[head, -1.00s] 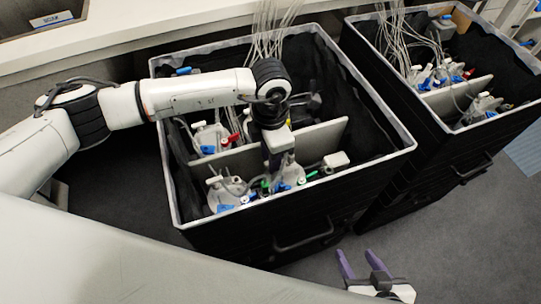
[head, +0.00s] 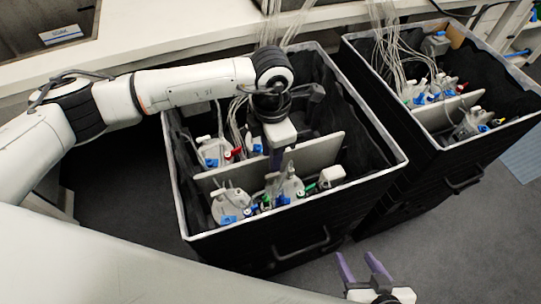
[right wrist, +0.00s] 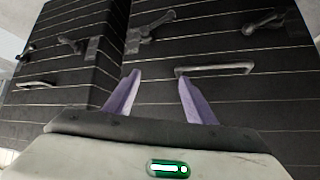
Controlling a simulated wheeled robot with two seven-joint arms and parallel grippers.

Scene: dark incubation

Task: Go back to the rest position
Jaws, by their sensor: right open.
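My left arm reaches in from the left in the head view, over the nearer black bin (head: 290,247). My left gripper (head: 277,158) points down inside that bin, close to its grey divider (head: 318,152). Its fingertips are partly hidden among the contents, so its opening is unclear. My right gripper (head: 362,267) is low at the bottom of the head view, in front of the bin. Its two purple fingers are apart with nothing between them, as the right wrist view also shows (right wrist: 158,98), facing the dark, striped bin fronts.
The nearer bin holds several white-capped bottles (head: 230,203) with blue clips and thin tubes. A second black bin (head: 440,150) with similar contents stands to the right. A pale ledge (head: 130,52) runs behind. Grey floor (head: 120,195) is open at left.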

